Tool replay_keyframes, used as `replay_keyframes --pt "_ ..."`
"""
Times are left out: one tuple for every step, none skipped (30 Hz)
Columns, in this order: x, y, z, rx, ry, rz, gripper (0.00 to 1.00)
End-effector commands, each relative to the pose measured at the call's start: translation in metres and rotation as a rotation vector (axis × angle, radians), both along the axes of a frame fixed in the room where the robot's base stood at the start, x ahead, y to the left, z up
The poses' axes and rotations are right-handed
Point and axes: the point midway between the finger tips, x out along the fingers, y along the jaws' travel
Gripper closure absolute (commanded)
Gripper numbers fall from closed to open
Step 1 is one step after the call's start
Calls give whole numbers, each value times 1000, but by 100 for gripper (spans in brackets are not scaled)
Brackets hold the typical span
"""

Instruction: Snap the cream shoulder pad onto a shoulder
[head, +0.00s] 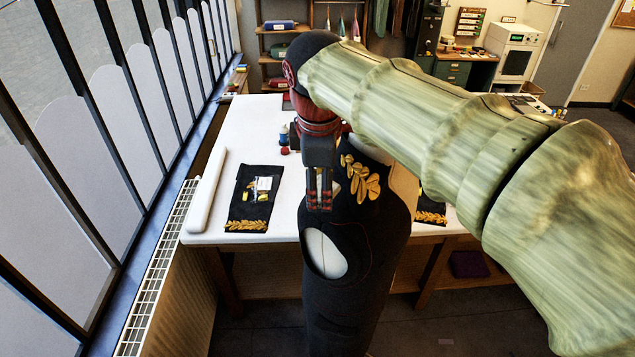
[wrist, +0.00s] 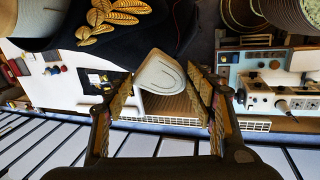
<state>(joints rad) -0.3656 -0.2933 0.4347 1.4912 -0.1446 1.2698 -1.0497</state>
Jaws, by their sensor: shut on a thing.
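In the wrist view the cream shoulder pad (wrist: 160,75), rounded with a curved seam line, sits between the fingertips of my gripper (wrist: 160,82), at the edge of the black garment. In the head view my gripper (head: 319,203) points down and is shut on the pad, of which only a pale sliver shows between the fingers. The black costume (head: 370,250) is on an upright form, with gold leaves (head: 362,180) on its shoulder. My gripper is beside these leaves, above a pale oval at the armhole (head: 325,252). Whether the pad touches the shoulder cannot be told.
A white table (head: 245,125) stands behind the form. It bears a white roll (head: 206,190), a dark cloth with gold trim (head: 252,195) and small spools (head: 284,135). The window wall and a radiator (head: 155,270) run along the left. My arm covers much of the right.

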Motion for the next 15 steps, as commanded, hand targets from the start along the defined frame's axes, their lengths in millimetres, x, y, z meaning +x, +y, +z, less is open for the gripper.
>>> replay_keyframes --pt "2 -2 -7 -1 1 -1 67" --pt "3 -2 -9 -1 1 -1 67" --pt "4 -3 -13 1 0 -2 67" --pt "5 -4 -15 1 0 -2 67" --pt "6 -5 -17 1 0 -2 67" --pt "8 -6 -20 1 0 -2 67" --pt "9 -7 -23 0 -1 -2 67" --pt "10 -8 -25 1 0 -2 67" --pt "11 -9 -28 0 0 -2 67" --pt "12 -10 -30 -1 1 -1 67" --pt "13 -11 -33 -1 1 -1 67" --pt "14 -12 -36 -1 1 -1 67" --pt "15 -12 -38 -1 1 -1 67" --pt "16 -13 -40 -1 0 -1 67" --pt "17 -14 -42 0 0 -1 67"
